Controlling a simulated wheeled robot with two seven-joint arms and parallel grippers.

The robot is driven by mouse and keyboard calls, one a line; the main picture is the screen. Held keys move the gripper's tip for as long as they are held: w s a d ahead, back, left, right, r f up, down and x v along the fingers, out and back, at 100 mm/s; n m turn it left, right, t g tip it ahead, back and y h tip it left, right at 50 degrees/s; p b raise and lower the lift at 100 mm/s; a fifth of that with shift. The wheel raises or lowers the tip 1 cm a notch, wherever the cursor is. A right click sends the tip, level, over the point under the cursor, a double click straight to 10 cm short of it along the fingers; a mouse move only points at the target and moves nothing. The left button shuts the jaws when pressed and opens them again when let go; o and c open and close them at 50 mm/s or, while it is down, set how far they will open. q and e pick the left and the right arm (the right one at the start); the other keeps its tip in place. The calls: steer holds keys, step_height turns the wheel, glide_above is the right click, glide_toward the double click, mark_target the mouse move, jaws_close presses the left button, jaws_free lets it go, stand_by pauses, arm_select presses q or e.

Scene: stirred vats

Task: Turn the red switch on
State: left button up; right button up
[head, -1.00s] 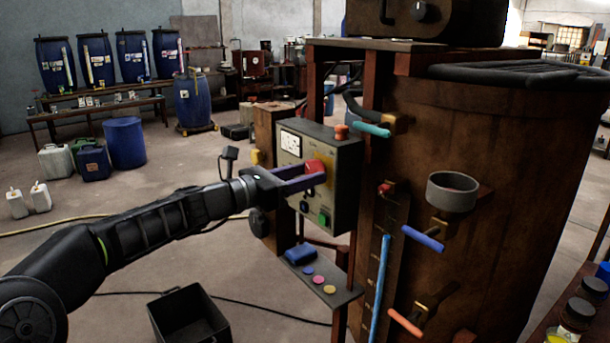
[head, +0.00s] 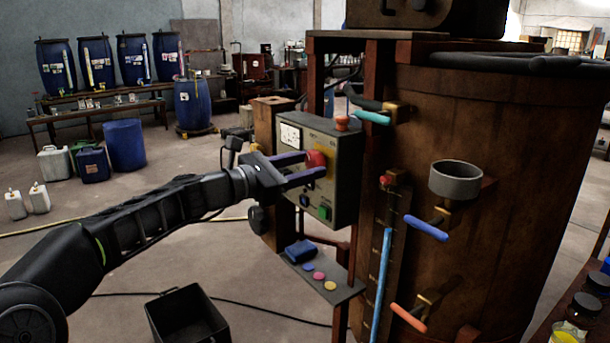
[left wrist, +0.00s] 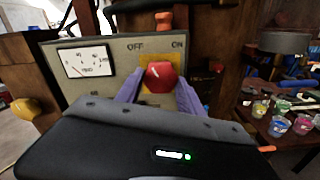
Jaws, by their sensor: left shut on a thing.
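The red switch (head: 316,160) is a red knob on a yellow plate on the front of a grey control box (head: 335,185). In the left wrist view the red switch (left wrist: 160,76) sits below the printed words OFF at left and ON at right. My left gripper (head: 313,165) has its two purple fingers on either side of the knob and is shut on it. In the left wrist view the fingers of the left gripper (left wrist: 160,92) flank the knob, and the gripper body hides the box's lower part. My right gripper is not in view.
A dial (left wrist: 85,62) is left of the knob. Green (head: 324,212) and blue (head: 304,200) buttons are below it. A large wooden vat (head: 490,220) with several coloured handles stands to the right. A black bin (head: 187,315) is on the floor below my left arm.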

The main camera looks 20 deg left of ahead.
arm_select(q)
steer(key=m+b, duration=0.3)
steer(key=shift+f+m, duration=0.2)
steer(key=shift+m, duration=0.1)
steer(key=m+b, duration=0.4)
steer(key=shift+m, duration=0.3)
steer(key=m+b, duration=0.3)
steer(key=m, duration=0.1)
steer(key=shift+r, duration=0.15)
steer(key=shift+r+m+b, duration=0.15)
steer(key=shift+m+b, duration=0.6)
steer(key=shift+m, duration=0.55)
steer(key=o, duration=1.4)
steer(key=shift+a, duration=0.1)
